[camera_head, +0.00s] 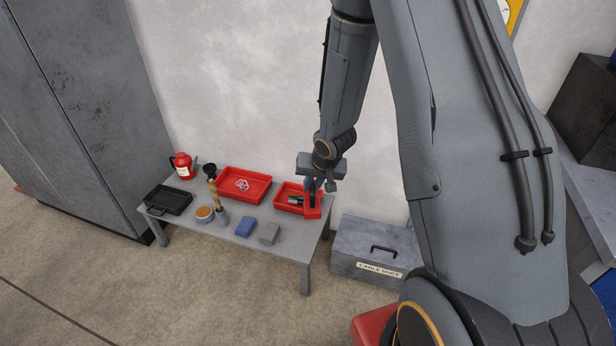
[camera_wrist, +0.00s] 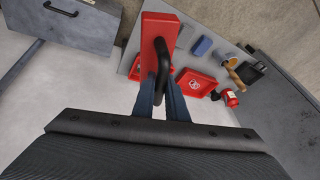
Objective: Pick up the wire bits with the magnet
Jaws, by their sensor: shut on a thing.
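My gripper (camera_head: 313,186) is shut on the black handle of a red block-shaped magnet (camera_head: 312,206). In the wrist view the fingers (camera_wrist: 161,88) close on that handle, and the magnet's red body (camera_wrist: 160,34) extends beyond it. The magnet is at the table's right end, in front of the right red tray (camera_head: 281,205); I cannot tell its height above it. A dark piece (camera_head: 295,200) shows beside the magnet there. The middle red tray (camera_head: 228,196) holds a small pale looped bundle (camera_head: 242,185). I cannot make out separate wire bits.
On the grey table (camera_head: 275,248) are a blue block (camera_head: 245,226), a grey block (camera_head: 269,233), a round container (camera_head: 205,214), a black tray (camera_head: 168,200) and a red can (camera_head: 182,165). A grey cable duct box (camera_head: 360,246) stands to the right. A cabinet (camera_head: 85,110) is at left.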

